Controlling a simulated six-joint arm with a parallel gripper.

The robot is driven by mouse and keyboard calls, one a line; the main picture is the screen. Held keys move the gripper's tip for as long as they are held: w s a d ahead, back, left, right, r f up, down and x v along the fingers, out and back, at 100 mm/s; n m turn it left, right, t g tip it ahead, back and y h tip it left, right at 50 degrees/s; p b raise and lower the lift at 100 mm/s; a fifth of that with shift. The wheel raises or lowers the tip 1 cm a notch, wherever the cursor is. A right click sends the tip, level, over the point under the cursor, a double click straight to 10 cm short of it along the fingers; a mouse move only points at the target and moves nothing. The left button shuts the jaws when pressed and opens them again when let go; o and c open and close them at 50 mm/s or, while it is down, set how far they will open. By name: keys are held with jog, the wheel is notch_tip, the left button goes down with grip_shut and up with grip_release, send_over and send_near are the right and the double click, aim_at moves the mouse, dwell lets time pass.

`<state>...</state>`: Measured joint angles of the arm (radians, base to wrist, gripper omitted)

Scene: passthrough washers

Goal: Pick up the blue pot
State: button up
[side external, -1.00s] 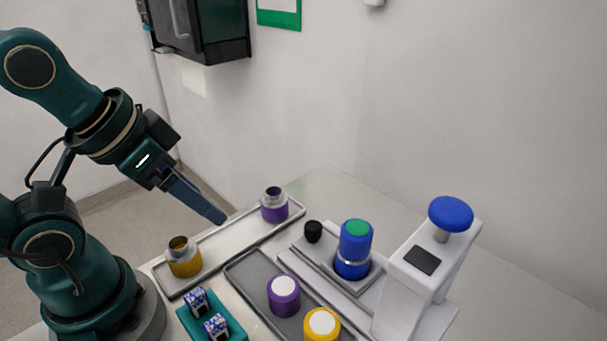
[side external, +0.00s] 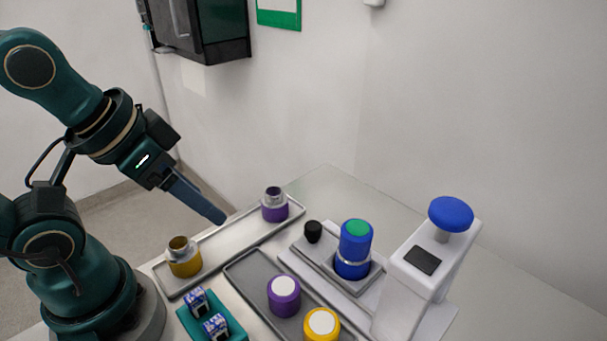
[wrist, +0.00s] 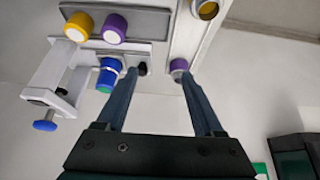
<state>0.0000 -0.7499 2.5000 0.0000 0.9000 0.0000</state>
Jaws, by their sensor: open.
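The blue pot (side external: 354,250) stands upright on the grey plate of the white press, with a green-topped blue cap and a silver band round its middle. It also shows in the wrist view (wrist: 109,72), left of my fingers. My gripper (side external: 222,220) is open and empty, held in the air at the left, well apart from the blue pot. In the wrist view my gripper (wrist: 165,80) has its two fingers spread wide. The purple open pot (wrist: 179,65) appears between them, beyond the tips.
The purple open pot (side external: 275,206) and yellow open pot (side external: 184,258) stand in a long tray (side external: 225,244). Purple (side external: 284,298) and yellow (side external: 322,325) caps lie in a darker tray. A black knob (side external: 313,231) and the white press (side external: 412,285) flank the blue pot. A teal holder (side external: 238,331) stands in front.

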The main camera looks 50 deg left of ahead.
jog(key=o, duration=0.5)
jog(key=w+d+r+n, duration=0.1)
jog(key=w+r+n, duration=0.1)
jog(key=w+r, duration=0.25)
jog(key=n+g, duration=0.1)
jog(key=g, duration=0.3)
send_near(357, 229)
jog(key=w+a+f, duration=0.1)
jog(key=a+f, duration=0.1)
jog(key=a, duration=0.2)
jog(key=shift+m+g, duration=0.4)
jog(key=shift+g, duration=0.4)
jog(key=d+f, duration=0.1)
jog(key=f, duration=0.1)
jog(key=d+f, duration=0.1)
jog(key=f, duration=0.2)
jog(key=d+f, duration=0.2)
jog(key=shift+w+f, duration=0.25)
jog(key=shift+w, duration=0.05)
jog(key=shift+f, duration=2.55)
